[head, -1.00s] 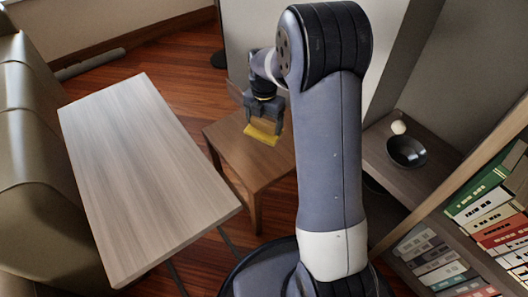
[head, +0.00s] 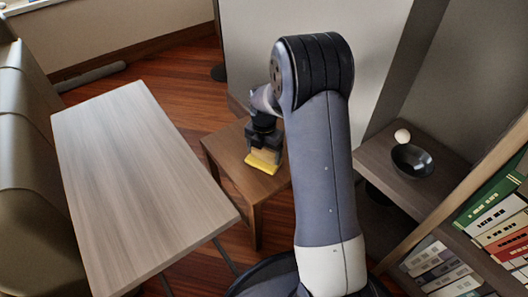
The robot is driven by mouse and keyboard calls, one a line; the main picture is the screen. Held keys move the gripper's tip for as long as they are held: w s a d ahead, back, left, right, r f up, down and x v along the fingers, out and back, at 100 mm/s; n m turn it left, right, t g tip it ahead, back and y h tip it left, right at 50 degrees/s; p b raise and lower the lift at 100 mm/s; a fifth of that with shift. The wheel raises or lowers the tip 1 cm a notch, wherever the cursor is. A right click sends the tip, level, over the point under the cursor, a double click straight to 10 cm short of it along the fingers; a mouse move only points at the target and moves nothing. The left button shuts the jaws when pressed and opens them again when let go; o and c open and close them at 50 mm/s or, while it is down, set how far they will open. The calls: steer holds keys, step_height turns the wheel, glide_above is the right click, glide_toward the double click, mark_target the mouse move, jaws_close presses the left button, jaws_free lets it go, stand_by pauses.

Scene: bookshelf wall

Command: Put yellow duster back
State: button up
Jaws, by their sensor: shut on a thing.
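My gripper (head: 265,147) points down and is shut on the duster's upper part. The duster is over the small brown wooden side table (head: 229,153). I cannot tell whether it touches the tabletop or hangs just above it. The fingertips are small and partly dark in this view.
A larger pale wooden table (head: 135,180) stands to the left, beside a sofa (head: 25,170). A shelf at the right holds a black bowl (head: 412,160) and a small pale ball (head: 402,136). Binders (head: 497,215) fill the bookshelf at the lower right.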

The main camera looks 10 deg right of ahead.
mark_target(264, 151)
steer(key=o, duration=0.8)
step_height(264, 151, up, 12)
steer(key=p, duration=0.5)
steer(key=shift+r, duration=0.1)
